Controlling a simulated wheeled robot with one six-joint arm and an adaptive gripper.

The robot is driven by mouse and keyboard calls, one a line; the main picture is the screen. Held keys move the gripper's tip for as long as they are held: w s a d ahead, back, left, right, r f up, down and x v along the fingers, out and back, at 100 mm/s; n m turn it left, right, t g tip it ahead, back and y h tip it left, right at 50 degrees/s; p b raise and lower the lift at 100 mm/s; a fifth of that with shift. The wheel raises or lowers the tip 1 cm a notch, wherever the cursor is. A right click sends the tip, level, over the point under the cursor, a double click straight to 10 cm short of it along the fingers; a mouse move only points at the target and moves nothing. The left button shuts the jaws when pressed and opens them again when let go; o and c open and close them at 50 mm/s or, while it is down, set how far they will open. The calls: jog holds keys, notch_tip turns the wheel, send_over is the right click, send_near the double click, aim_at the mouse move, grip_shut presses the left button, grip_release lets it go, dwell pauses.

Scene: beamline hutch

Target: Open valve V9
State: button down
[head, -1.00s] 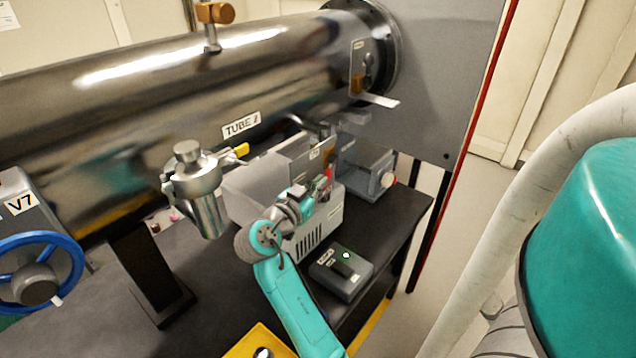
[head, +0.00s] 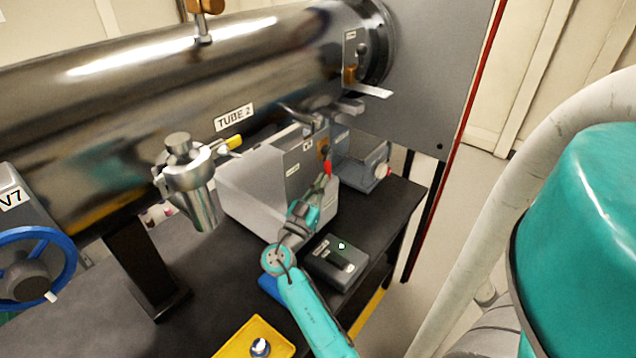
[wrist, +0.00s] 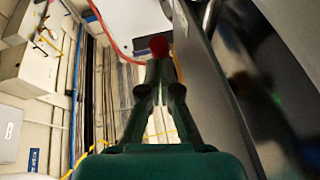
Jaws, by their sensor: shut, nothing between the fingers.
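No label reading V9 is legible in either view. A grey box (head: 265,185) stands under the tube, with a small red part (head: 327,167) and a brass-coloured part (head: 324,148) on its right face. My gripper (head: 318,188) is shut and empty, close below the red part in the head view. In the wrist view a round red knob (wrist: 158,46) appears just beyond my closed fingertips (wrist: 158,68). I cannot tell whether they touch it. A valve marked V7 with a blue handwheel (head: 66,250) is at the far left.
The large steel tube labelled TUBE 2 (head: 170,85) runs overhead. A metal fitting with a yellow-tipped handle (head: 190,180) hangs beside it. A dark control box (head: 335,262) and a yellow tray (head: 235,345) lie on the black table (head: 220,290). A grey box (head: 365,165) stands behind.

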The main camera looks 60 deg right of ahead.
jog(key=shift+s+d+f, duration=0.1)
jog(key=shift+d+f, duration=0.15)
jog(key=shift+d, duration=0.3)
jog(key=shift+f, duration=0.1)
